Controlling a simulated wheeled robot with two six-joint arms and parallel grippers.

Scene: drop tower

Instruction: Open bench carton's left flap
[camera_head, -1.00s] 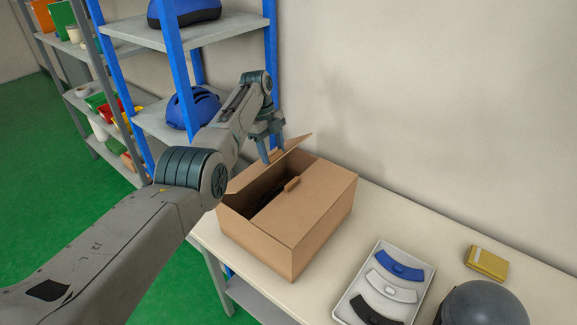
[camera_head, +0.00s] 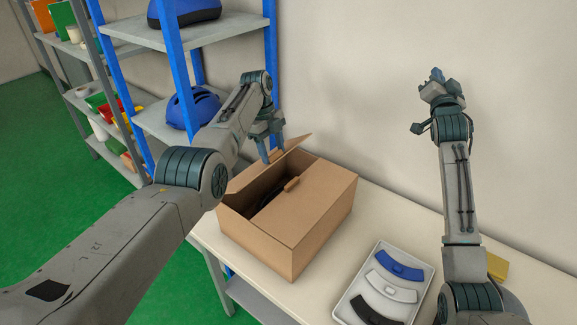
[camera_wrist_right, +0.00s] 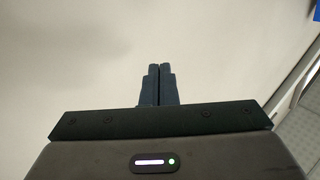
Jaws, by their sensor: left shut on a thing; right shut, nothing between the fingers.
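The brown bench carton (camera_head: 290,230) stands on the bench. Its left flap (camera_head: 270,160) is lifted and tilted up at an angle; its right flap (camera_head: 312,205) lies flat with a small tab on its inner edge. A dark thing shows inside through the gap. My left gripper (camera_head: 271,154) is shut on the left flap near its raised edge; my arm hides part of the flap. My right gripper (camera_head: 437,76) is raised in front of the wall, away from the carton. In the right wrist view its fingers (camera_wrist_right: 157,85) are together and empty.
A white tray (camera_head: 350,297) with blue, white and dark curved pieces lies right of the carton. A yellow box (camera_head: 497,267) is partly behind my right arm. A blue-posted shelf with blue helmets (camera_head: 193,108) stands left.

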